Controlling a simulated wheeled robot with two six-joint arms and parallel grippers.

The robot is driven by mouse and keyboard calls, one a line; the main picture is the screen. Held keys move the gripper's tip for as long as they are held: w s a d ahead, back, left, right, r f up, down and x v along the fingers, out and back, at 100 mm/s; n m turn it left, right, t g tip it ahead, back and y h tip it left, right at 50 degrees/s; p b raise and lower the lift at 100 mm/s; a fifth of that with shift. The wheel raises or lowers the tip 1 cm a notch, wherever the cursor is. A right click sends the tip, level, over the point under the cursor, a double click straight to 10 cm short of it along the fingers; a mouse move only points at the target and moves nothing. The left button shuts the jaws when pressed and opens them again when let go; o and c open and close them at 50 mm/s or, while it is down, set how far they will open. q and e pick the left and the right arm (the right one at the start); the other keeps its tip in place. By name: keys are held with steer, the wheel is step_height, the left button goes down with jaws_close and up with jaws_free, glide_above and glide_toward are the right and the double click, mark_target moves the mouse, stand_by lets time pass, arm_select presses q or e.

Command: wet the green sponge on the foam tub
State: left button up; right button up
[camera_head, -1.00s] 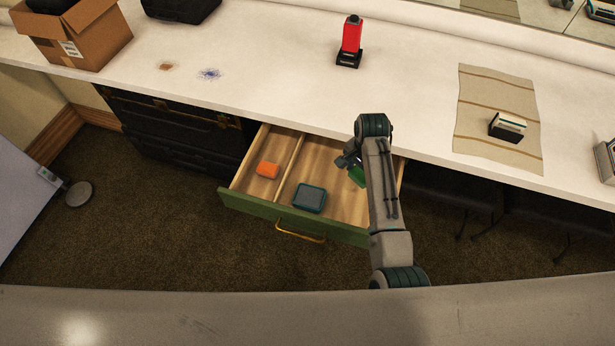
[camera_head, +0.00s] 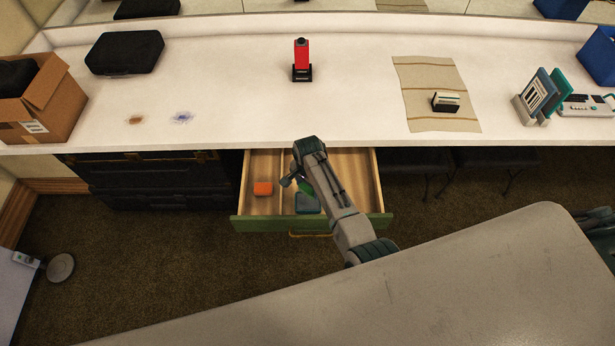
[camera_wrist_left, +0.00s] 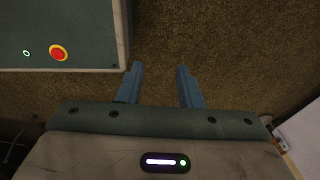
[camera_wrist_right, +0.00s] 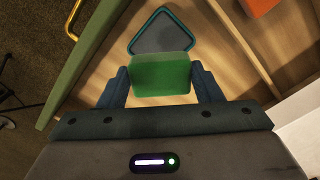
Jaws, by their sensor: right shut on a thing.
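My right gripper (camera_head: 298,182) is shut on the green sponge (camera_wrist_right: 161,74), which also shows beside the arm in the head view (camera_head: 306,187). It holds the sponge in the open drawer. The foam tub appears to be the square, teal-rimmed grey thing (camera_wrist_right: 160,34) on the drawer floor, also in the head view (camera_head: 308,205). In the right wrist view the sponge covers the tub's near corner. I cannot tell whether they touch. My left gripper (camera_wrist_left: 159,80) is open and empty above the carpet.
An orange block (camera_head: 263,188) lies in the drawer's left compartment, behind a thin wooden divider. The green drawer front (camera_head: 262,223) has a brass handle. The white counter (camera_head: 230,90) above carries a red bottle (camera_head: 302,55), a cloth (camera_head: 415,75) and a cardboard box (camera_head: 55,110).

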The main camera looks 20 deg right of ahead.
steer(key=shift+a+r, duration=0.1)
step_height(320, 180, down, 2)
steer(key=shift+s+a+f+b, duration=0.1)
steer(key=shift+a+b, duration=0.05)
steer(key=shift+b, duration=0.95)
step_height(320, 180, down, 4)
steer(key=b, duration=0.4)
arm_select(q)
steer(key=f, duration=0.4)
steer(key=a+f, duration=0.1)
steer(key=shift+s+f, duration=0.25)
steer(key=shift+f, duration=0.15)
steer(key=shift+a, duration=0.4)
steer(key=shift+f, duration=0.15)
arm_select(e)
steer(key=shift+f, duration=0.2)
arm_select(q)
steer(key=shift+r, duration=0.2)
arm_select(e)
steer(key=shift+f, duration=0.1)
